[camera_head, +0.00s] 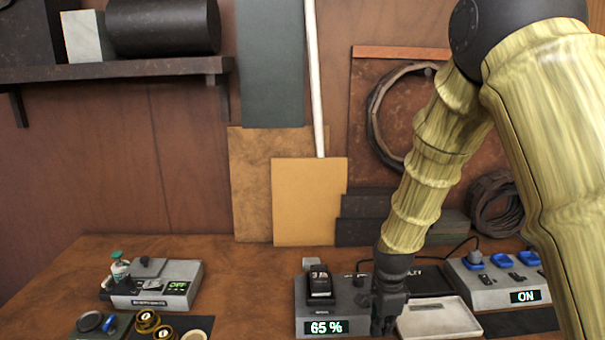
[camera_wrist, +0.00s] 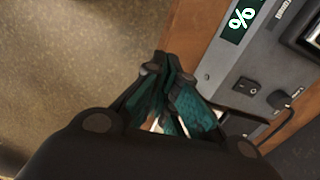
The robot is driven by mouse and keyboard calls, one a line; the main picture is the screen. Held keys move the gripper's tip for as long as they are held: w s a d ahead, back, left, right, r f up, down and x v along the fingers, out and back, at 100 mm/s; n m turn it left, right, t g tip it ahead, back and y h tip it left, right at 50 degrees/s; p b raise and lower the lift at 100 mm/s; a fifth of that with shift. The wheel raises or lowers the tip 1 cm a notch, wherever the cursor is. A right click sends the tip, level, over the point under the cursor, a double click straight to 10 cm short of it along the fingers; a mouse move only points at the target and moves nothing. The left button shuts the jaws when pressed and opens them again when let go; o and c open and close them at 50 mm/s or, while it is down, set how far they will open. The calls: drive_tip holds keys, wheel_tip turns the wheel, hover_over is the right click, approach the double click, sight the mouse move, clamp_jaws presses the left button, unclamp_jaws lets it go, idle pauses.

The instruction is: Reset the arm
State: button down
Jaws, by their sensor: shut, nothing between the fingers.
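My gripper (camera_head: 386,318) points down at the front of the wooden bench, just right of the grey box with the "65 %" display. It holds nothing. In the wrist view my gripper (camera_wrist: 172,62) has its dark fingertips together, with teal pads behind them. The fingertips are over the bench's front edge, beside the grey box (camera_wrist: 245,60). My yellow-banded arm comes down from the upper right of the head view.
The "65 %" box (camera_head: 343,312) carries a black block (camera_head: 320,284). A pale tray (camera_head: 437,318) lies right of my gripper. A box reading "ON" (camera_head: 493,290) stands farther right, a box reading "OFF" (camera_head: 152,287) at left. A shelf (camera_head: 120,70) is upper left.

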drive_tip(key=s+d+f+n, duration=0.1)
drive_tip(key=s+f+n, duration=0.2)
drive_tip(key=s+f, duration=0.5)
drive_tip(key=s+d+f+n, duration=0.1)
drive_tip(key=s+f+n, duration=0.3)
drive_tip(key=f, duration=0.8)
drive_tip(key=s+f+n+b, duration=0.1)
drive_tip(key=s+f+n, duration=0.3)
drive_tip(key=s, duration=0.7)
drive_tip(key=s+d+f+n, duration=0.1)
drive_tip(key=s+f+n, duration=0.4)
drive_tip(key=s, duration=0.7)
wheel_tip(320, 180, down, 2)
drive_tip(key=shift+f+n+b, duration=0.1)
drive_tip(key=shift+n+b, duration=0.2)
drive_tip(key=shift+b, duration=0.1)
